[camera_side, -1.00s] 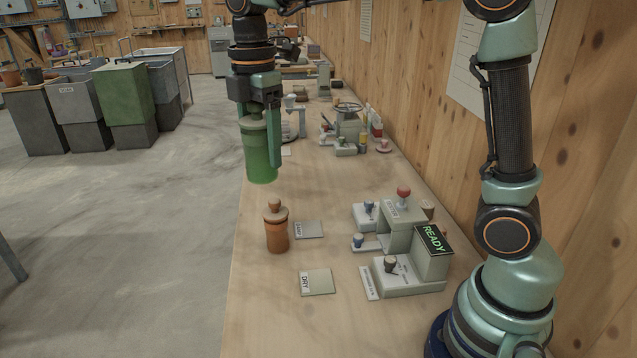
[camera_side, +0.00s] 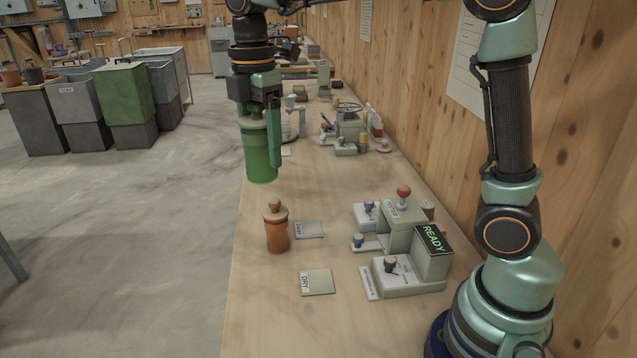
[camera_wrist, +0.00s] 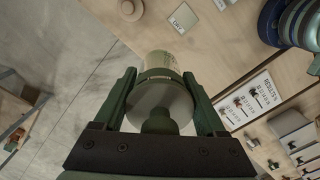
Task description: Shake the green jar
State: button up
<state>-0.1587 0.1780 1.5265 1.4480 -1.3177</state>
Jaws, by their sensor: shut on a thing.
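The green jar (camera_side: 261,153) hangs upright in the air above the bench's left edge in the side view. My gripper (camera_side: 261,122) points down and is shut on the jar near its lid. In the wrist view the round lid and knob of the jar (camera_wrist: 158,104) fill the space between the two green fingers of my gripper (camera_wrist: 163,90). The jar's underside is hidden in both views.
An orange-brown jar (camera_side: 276,228) stands on the bench (camera_side: 250,310) below. Beside it lie a DAMP plate (camera_side: 308,229) and a DRY plate (camera_side: 317,282). A tester with a READY screen (camera_side: 433,239) and a red-knobbed lever (camera_side: 403,191) stands to the right.

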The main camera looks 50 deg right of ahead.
aim_at(258, 119)
jog(key=shift+r, duration=2.15)
jog(key=shift+f, duration=2.25)
